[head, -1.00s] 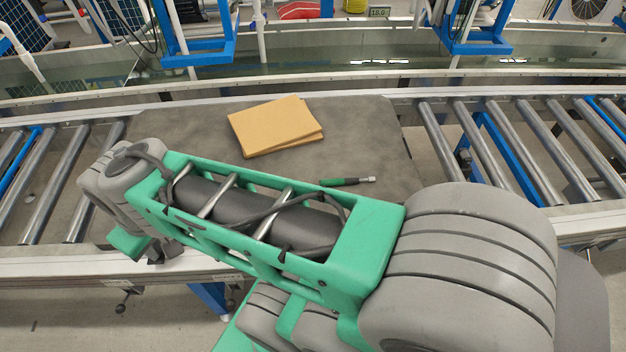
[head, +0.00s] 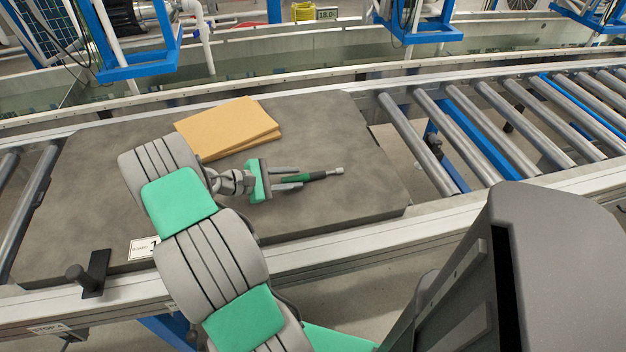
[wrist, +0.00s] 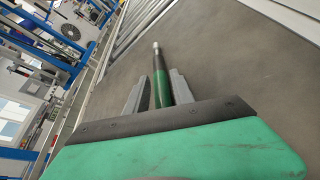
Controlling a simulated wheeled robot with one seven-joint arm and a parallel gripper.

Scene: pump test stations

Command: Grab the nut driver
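The nut driver (head: 318,175) has a green and dark handle and a silver tip. It lies on the grey mat-like board (head: 350,140), with its tip to the right in the head view. My gripper (head: 296,181) is at the handle end, its two fingers spread apart. In the wrist view, the nut driver (wrist: 160,75) points away from my gripper (wrist: 158,88), and its green handle sits between the open fingers. A gap shows beside the handle. I cannot tell how high the fingers are above the board.
Flat tan cardboard pieces (head: 228,128) lie on the board just behind my gripper. Metal conveyor rollers (head: 470,140) run to the right of the board. A dark bracket (head: 92,274) stands on the front rail at left. The board's right part is clear.

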